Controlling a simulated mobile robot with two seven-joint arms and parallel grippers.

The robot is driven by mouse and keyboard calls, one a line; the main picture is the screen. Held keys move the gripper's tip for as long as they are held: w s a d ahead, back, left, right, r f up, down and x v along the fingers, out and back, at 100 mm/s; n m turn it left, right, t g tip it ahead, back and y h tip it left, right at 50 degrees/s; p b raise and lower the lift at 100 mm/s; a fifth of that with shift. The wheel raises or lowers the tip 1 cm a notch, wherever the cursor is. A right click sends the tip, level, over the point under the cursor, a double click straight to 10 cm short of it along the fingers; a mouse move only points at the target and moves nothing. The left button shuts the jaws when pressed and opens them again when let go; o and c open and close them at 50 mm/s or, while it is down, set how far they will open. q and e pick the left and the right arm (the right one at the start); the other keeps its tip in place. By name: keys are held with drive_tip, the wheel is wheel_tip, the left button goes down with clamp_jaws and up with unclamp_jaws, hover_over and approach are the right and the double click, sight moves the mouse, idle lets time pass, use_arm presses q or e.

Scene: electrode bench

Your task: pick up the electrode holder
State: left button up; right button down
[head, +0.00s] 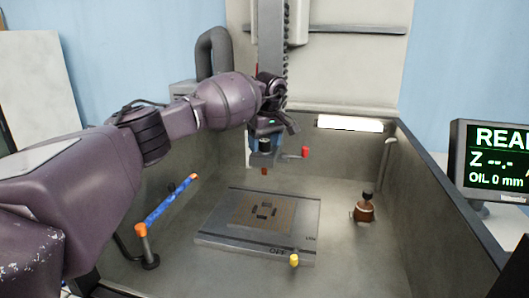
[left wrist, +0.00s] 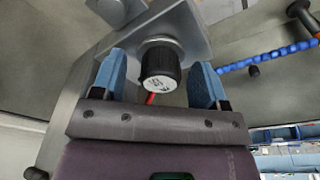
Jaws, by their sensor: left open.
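What looks like the electrode holder is in the head view, a black knob (head: 264,146) above a grey block (head: 262,159) with a small copper tip (head: 264,171) below. My left gripper (head: 266,133) is right at it, coming from above and behind. In the left wrist view the ribbed black knob (left wrist: 159,69) sits between the open blue fingers of my left gripper (left wrist: 162,75), with a visible gap on each side. A red-ended lever (head: 305,152) sticks out to the right of the block. My right gripper is not in view.
A second black-topped brown piece (head: 364,210) stands on the tank floor at right. A grey plate (head: 215,240) with a patterned block (head: 250,216) lies in the middle. A blue jointed hose (head: 170,203) is at left. The tank wall (head: 440,190) rises at right.

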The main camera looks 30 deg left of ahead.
use_arm(q)
drive_tip(key=shift+c, duration=0.4)
drive_tip(key=c, duration=1)
drive_tip(key=shift+c, duration=0.3)
drive_tip(key=shift+r, duration=0.1)
